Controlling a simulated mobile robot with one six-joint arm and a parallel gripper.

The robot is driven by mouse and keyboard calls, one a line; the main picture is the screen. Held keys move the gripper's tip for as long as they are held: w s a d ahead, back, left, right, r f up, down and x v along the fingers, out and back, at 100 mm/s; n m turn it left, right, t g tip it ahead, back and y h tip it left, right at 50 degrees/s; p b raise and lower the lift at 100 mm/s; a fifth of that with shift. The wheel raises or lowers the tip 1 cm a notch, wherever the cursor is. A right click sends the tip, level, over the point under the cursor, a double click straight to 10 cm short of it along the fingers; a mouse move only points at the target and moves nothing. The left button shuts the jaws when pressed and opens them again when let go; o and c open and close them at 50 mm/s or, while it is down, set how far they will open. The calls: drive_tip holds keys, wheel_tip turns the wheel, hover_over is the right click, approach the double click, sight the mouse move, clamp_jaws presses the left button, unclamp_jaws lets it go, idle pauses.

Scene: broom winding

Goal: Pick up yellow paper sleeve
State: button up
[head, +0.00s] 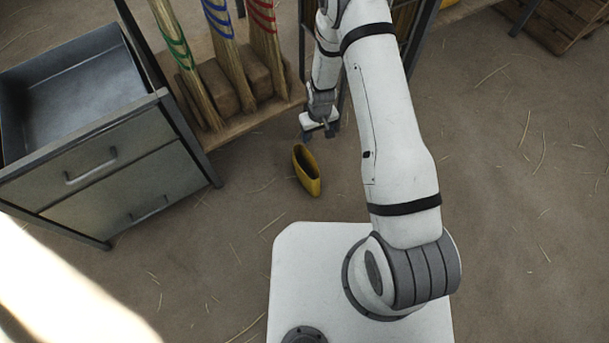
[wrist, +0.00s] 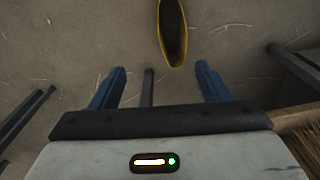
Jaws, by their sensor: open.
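The yellow paper sleeve (head: 306,172) lies on the floor in the head view, with its dark opening showing. My gripper (head: 320,131) is just above and to the right of it in that view, apart from it. In the wrist view the sleeve (wrist: 173,58) shows at the top centre, its dark inside framed by a yellow rim, beyond the fingertips. My gripper (wrist: 159,78) is open there, with its two blue fingers apart and no sleeve between them.
A metal drawer cabinet (head: 110,180) stands at the left. A wooden rack (head: 225,125) holds bound straw bundles (head: 226,55) in green, blue and red bands. A wooden pallet (head: 560,22) lies at the top right. Loose straw is scattered on the open floor at the right.

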drive_tip(key=b, duration=0.5)
hover_over(313, 187)
drive_tip(key=w, duration=0.4)
wheel_tip(313, 187, down, 21)
drive_tip(key=shift+n, duration=0.4)
drive_tip(key=shift+w+a+f+b, duration=0.15)
drive_tip(key=shift+f+b, duration=0.4)
drive_tip(key=shift+f, duration=0.45)
drive_tip(key=shift+w+a+f+b, duration=0.1)
drive_tip(key=shift+f+b, duration=0.45)
drive_tip(key=shift+f, duration=0.5)
drive_tip(key=shift+w+a+f+b, duration=0.15)
drive_tip(key=shift+f+b, duration=0.4)
drive_tip(key=shift+f, duration=0.45)
drive_tip(key=shift+c, duration=0.2)
drive_tip(key=c, duration=1)
drive_tip(key=shift+r, duration=0.1)
